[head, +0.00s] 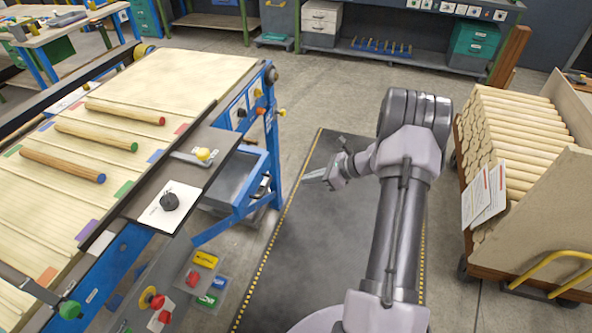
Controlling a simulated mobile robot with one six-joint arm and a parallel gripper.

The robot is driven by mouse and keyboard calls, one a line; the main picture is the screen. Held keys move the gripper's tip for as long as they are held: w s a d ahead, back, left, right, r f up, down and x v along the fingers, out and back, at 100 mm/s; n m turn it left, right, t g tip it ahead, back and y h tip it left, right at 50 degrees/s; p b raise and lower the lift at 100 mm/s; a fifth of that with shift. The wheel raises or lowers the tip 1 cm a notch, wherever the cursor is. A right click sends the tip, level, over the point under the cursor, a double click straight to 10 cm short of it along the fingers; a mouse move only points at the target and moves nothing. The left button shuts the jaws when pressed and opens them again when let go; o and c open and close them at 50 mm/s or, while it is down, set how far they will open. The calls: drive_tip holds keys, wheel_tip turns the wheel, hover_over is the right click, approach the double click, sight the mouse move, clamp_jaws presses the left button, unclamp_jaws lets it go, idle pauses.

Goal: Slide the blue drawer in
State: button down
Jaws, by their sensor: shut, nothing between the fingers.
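The blue drawer (263,161) sits under the right edge of the wood line's table. It stands open, pulled out to the right, and its grey inside shows. A dark handle (263,186) is on its front. My gripper (306,178) is shut and empty, to the right of the drawer front, apart from it, and points left toward it. The table edge hides the back part of the drawer.
The wood line's table (200,70) carries several turned rods (95,146). Knobs and a control box (165,290) stick out at its front right. A cart of rods (515,130) stands at right.

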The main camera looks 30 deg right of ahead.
drive_tip(key=w+a+f+b, duration=0.3)
drive_tip(key=w+a, duration=0.2)
drive_tip(key=w, duration=0.2)
drive_tip(key=shift+w+a+f, duration=0.3)
drive_tip(key=shift+w+a, duration=0.05)
drive_tip(key=shift+a, duration=0.05)
